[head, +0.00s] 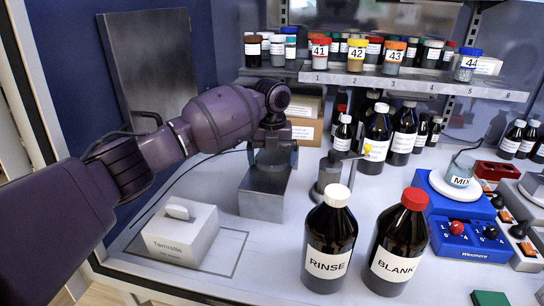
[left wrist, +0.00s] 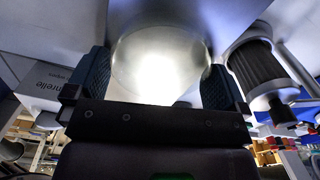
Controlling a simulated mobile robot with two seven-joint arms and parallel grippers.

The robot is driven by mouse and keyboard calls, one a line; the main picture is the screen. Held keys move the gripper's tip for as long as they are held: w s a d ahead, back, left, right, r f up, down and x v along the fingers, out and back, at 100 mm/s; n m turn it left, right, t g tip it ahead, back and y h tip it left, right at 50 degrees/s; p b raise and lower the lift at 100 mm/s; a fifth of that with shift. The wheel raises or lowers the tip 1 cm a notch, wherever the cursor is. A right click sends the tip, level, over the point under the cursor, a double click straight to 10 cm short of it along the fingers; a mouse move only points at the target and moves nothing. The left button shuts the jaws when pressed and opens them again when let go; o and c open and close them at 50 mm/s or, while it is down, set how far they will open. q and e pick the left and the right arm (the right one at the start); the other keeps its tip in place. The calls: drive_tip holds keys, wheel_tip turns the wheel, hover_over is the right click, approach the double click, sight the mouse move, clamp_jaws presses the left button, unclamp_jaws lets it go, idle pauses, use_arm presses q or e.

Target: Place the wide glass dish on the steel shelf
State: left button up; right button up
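The wide glass dish (left wrist: 160,62) shows in the left wrist view as a pale, clear round shape between the two fingers, with no gap visible at either side. My left gripper (head: 273,152) points down over a grey steel block (head: 262,202) and is shut on the dish. In the head view the dish is mostly hidden by the fingers; I cannot tell whether it touches the block. The steel shelf (head: 400,85), numbered along its front edge, is at the back. My right gripper is not in view.
The shelf holds several jars, including 41 (head: 319,53) and 44 (head: 467,65). Brown bottles RINSE (head: 329,240) and BLANK (head: 397,245) stand in front. A tissue box (head: 180,232) is at left. A dark cylinder on a stand (head: 328,175) is close right of the block.

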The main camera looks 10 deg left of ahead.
sight(272, 164)
use_arm(q)
wheel_tip(272, 164, up, 12)
drive_tip(key=shift+r, duration=0.15)
idle(0.5)
